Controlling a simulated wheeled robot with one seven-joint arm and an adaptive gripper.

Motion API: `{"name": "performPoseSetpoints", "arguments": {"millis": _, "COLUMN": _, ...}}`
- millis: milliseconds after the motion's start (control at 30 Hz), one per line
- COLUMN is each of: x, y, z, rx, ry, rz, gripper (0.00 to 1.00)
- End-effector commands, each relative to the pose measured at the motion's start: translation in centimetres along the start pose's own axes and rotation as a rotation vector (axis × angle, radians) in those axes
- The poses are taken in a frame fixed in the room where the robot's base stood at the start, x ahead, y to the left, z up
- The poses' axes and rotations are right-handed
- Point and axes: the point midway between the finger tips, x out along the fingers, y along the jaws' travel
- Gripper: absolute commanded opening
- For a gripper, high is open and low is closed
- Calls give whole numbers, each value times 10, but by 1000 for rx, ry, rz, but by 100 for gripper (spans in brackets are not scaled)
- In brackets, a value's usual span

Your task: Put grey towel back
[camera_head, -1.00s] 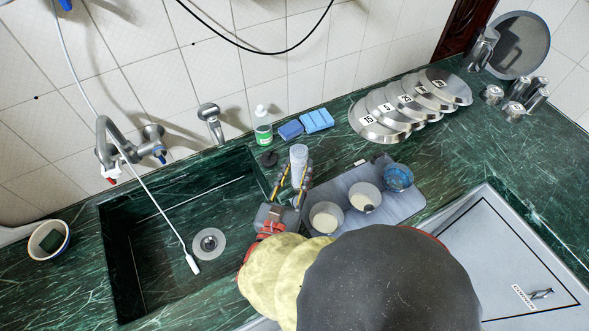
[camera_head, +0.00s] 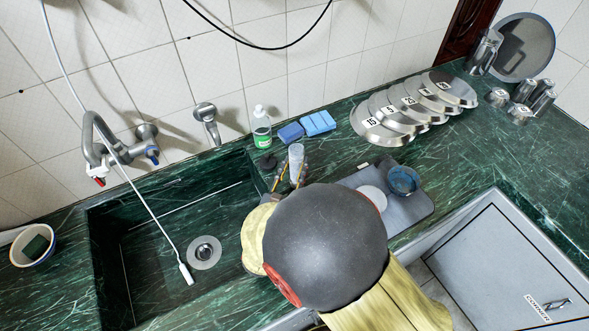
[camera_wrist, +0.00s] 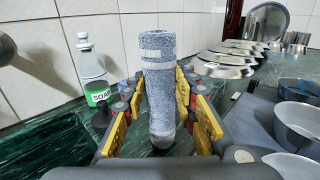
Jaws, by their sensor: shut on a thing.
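The grey towel is a speckled rolled cylinder standing upright in the wrist view (camera_wrist: 158,85). It also shows in the head view (camera_head: 296,158), near the back right corner of the sink. My gripper (camera_wrist: 158,112) is shut on the towel, with yellow-padded fingers on both sides of it. Whether the towel's base touches the counter is unclear.
The sink (camera_head: 150,235) lies to the left. A soap bottle (camera_head: 261,126) and blue sponges (camera_head: 318,123) stand behind. Bowls, including a blue one (camera_head: 403,181), sit on a grey tray (camera_head: 415,207) to the right. Several numbered metal lids (camera_head: 375,131) lie farther right.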

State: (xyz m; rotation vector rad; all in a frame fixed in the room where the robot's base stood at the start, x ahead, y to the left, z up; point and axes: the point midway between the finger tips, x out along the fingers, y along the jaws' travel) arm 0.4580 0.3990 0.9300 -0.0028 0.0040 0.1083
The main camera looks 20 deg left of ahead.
Motion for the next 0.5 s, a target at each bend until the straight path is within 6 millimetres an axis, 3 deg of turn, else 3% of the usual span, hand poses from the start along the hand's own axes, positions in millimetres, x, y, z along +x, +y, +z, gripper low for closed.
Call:
{"name": "performPoseSetpoints", "arguments": {"millis": 367, "x": 0, "y": 0, "z": -2, "rx": 2, "ry": -2, "rz": 0, "gripper": 3}}
{"name": "performPoseSetpoints", "arguments": {"millis": 400, "x": 0, "y": 0, "z": -2, "rx": 2, "ry": -2, "rz": 0, "gripper": 30}}
{"name": "performPoseSetpoints", "arguments": {"millis": 500, "x": 0, "y": 0, "z": -1, "rx": 2, "ry": -2, "rz": 0, "gripper": 36}}
